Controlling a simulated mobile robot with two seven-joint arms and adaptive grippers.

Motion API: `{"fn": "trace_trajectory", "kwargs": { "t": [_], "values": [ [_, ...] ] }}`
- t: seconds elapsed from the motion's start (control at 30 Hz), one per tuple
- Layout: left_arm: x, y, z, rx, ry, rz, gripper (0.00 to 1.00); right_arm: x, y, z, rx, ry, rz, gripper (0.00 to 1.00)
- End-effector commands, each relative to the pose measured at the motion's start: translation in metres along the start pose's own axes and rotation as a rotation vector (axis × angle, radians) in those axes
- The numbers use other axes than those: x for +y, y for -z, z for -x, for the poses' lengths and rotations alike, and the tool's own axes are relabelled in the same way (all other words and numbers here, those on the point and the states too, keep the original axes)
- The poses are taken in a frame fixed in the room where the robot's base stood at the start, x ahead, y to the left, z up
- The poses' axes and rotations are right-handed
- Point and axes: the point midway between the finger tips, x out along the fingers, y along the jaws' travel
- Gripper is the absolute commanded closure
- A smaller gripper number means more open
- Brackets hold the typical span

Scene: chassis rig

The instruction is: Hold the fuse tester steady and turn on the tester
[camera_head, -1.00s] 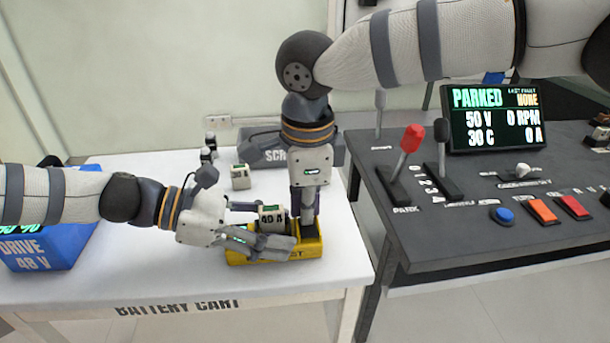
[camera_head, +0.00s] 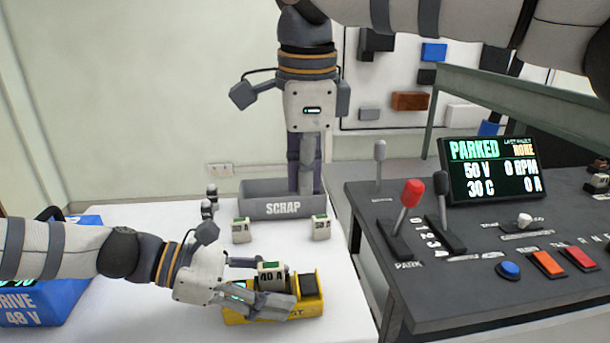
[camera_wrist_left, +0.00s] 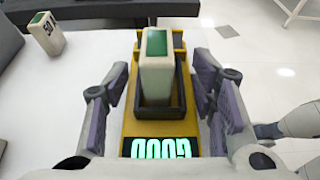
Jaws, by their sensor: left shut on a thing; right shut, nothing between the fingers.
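The yellow fuse tester (camera_head: 312,306) lies on the white table, with a 40 A fuse (camera_head: 271,275) upright in its socket. A dark block (camera_head: 309,284) is at its right end. My left gripper (camera_head: 266,290) is shut on the tester, with fingers along both sides in the left wrist view. There the tester (camera_wrist_left: 132,128) shows a lit green "GOOD" display (camera_wrist_left: 160,148), upside down, beside the fuse (camera_wrist_left: 156,75). My right gripper (camera_head: 305,188) is shut and empty, pointing down at the grey scrap bin, clear of the tester.
The scrap bin (camera_head: 262,208) stands at the table's back. Two loose fuses (camera_head: 241,230) (camera_head: 320,228) stand before it. A blue drive battery (camera_head: 45,300) is at left. The control console (camera_head: 450,290), with levers and buttons, is at right. The table's front left is clear.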

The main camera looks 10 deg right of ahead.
Motion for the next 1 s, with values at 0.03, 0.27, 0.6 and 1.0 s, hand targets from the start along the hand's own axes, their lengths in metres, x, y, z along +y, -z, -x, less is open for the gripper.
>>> {"fn": "trace_trajectory", "kwargs": {
  "t": [0.03, 0.27, 0.6, 1.0],
  "values": [
    [-0.001, 0.002, -0.001, 0.003, 0.003, 0.001, 0.82, 0.0, 0.0, -0.001, 0.0, 0.0, 0.0, 1.0],
    [-0.001, 0.002, -0.001, 0.002, 0.003, 0.001, 0.26, 0.0, 0.0, -0.001, 0.0, 0.0, 0.0, 1.0],
    [0.001, 0.001, 0.012, 0.002, -0.003, -0.001, 0.26, 0.0, 0.0, 0.0, 0.0, 0.001, -0.001, 1.0],
    [0.0, 0.001, 0.107, 0.002, -0.001, -0.001, 0.26, 0.0, 0.0, 0.0, 0.0, 0.001, -0.001, 1.0]
  ]
}}
